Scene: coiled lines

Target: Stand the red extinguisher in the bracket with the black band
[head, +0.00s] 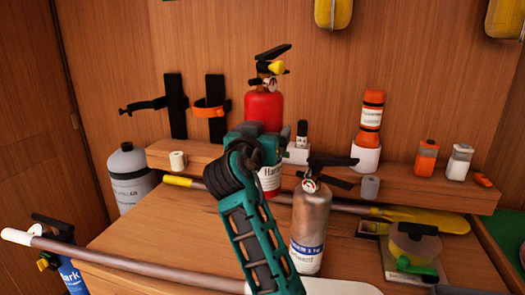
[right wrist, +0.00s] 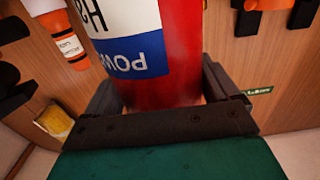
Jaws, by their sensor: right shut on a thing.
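The red extinguisher (head: 263,108) has a black lever, a yellow part at its neck and a white label. My right gripper (head: 262,143) is shut around its body and holds it about upright by the shelf. My gripper and forearm hide much of its lower half. In the right wrist view the red body (right wrist: 185,75) with its blue and white label stands between the fingers (right wrist: 160,98). The bracket with the black band (head: 176,105) is on the back wall, left of the extinguisher, its band swung out to the left. My left gripper is not in view.
A similar bracket with an orange band (head: 215,108) stands between the black-band bracket and the extinguisher. The wooden shelf (head: 215,165) carries a white roll (head: 178,160) and orange flare (head: 371,112). A silver extinguisher (head: 310,225), grey cylinder (head: 130,180) and blue extinguisher (head: 73,275) stand nearby.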

